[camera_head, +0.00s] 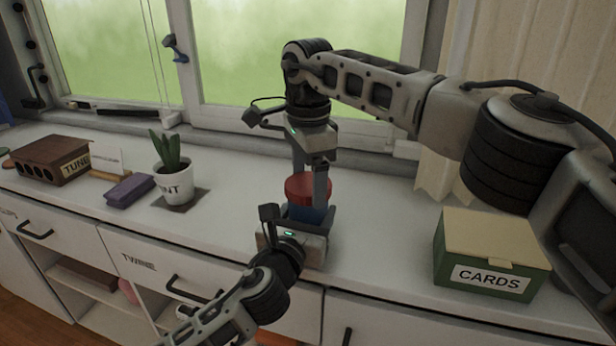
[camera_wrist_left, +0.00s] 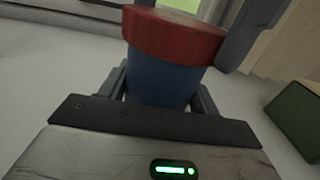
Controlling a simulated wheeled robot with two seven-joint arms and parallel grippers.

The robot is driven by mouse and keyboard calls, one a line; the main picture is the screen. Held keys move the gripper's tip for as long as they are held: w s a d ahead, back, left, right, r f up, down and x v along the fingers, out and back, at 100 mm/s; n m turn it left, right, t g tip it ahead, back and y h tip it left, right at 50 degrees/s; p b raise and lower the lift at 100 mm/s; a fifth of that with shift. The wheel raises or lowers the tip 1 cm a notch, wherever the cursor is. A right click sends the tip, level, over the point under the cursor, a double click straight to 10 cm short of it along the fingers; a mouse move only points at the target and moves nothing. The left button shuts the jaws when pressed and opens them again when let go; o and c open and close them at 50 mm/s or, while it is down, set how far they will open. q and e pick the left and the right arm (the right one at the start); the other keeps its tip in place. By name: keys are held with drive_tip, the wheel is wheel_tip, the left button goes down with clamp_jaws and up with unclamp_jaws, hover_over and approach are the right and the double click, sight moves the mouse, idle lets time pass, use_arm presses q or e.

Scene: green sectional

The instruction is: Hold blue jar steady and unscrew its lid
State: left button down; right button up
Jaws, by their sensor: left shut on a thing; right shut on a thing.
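The blue jar (camera_head: 306,214) stands upright on the white counter, largely hidden behind my left gripper. Its red lid (camera_head: 308,187) sits on top of it. In the left wrist view the jar (camera_wrist_left: 158,78) is between my left fingers, with the lid (camera_wrist_left: 172,36) above. My left gripper (camera_head: 305,222) is low at the front of the jar and shut on its body. My right gripper (camera_head: 311,182) points down from above, its two fingers on either side of the lid and shut on it. I cannot tell whether the lid has turned.
A green card box (camera_head: 489,262) with a cream top stands to the right. A potted plant (camera_head: 172,178), a purple block (camera_head: 129,190) and a brown box (camera_head: 52,160) are to the left. The window is behind. Counter beside the jar is clear.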

sight(308, 183)
drive_tip(key=n, duration=1)
drive_tip(key=shift+r, duration=0.15)
drive_tip(key=shift+r, duration=1)
drive_tip(key=shift+r, duration=2)
use_arm(q)
drive_tip(key=shift+c, duration=1.3)
unclamp_jaws()
